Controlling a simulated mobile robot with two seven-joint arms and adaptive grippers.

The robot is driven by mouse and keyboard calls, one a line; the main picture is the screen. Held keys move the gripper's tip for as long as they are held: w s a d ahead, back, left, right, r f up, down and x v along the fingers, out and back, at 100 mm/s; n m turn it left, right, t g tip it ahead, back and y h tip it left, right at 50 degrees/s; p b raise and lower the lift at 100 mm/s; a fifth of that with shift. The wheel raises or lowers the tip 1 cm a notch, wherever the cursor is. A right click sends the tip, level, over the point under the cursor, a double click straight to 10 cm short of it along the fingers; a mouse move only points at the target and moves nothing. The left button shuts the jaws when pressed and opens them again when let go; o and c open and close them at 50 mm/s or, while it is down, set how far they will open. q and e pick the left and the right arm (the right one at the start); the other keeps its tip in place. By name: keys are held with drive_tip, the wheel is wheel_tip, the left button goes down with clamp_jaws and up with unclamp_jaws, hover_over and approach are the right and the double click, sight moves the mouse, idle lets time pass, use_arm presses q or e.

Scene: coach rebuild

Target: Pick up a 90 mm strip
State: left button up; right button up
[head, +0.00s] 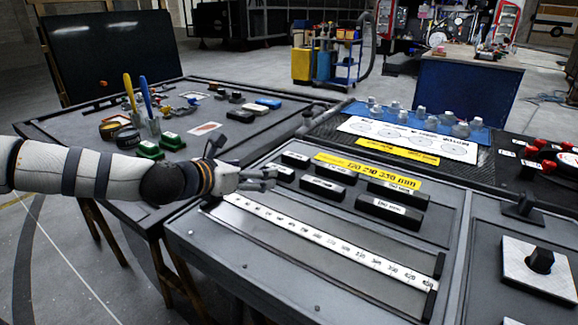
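Several black strips with white labels lie in two rows on the grey bench panel, among them a far-left strip (296,159), a near-left strip (322,189), a far-right strip (394,190) and a near-right strip (389,211). A small strip (281,172) lies beside my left gripper's fingertips. The labels are too small to read surely, so I cannot tell which is 90 mm. My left gripper (268,180) reaches in from the left, low over the panel's left end. Its fingers look apart, with nothing seen between them. My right gripper is out of view.
A white ruler (322,240) runs along the panel in front of the strips. A yellow sign (368,168) reading 120 210 330 mm lies behind them. Clamps and a square plate (540,268) are at right. A second table (190,150) with tools stands at left.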

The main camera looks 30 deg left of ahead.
sight(279, 173)
use_arm(q)
drive_tip(key=x, duration=0.3)
drive_tip(key=f+b+x, duration=0.1)
drive_tip(key=x, duration=0.2)
drive_tip(key=b+x, duration=0.1)
drive_tip(key=x, duration=0.3)
drive_tip(key=shift+s+f, duration=0.2)
drive_tip(key=shift+f, duration=0.05)
drive_tip(key=shift+w, duration=0.35)
drive_tip(key=shift+r, duration=0.3)
drive_tip(key=c, duration=0.9)
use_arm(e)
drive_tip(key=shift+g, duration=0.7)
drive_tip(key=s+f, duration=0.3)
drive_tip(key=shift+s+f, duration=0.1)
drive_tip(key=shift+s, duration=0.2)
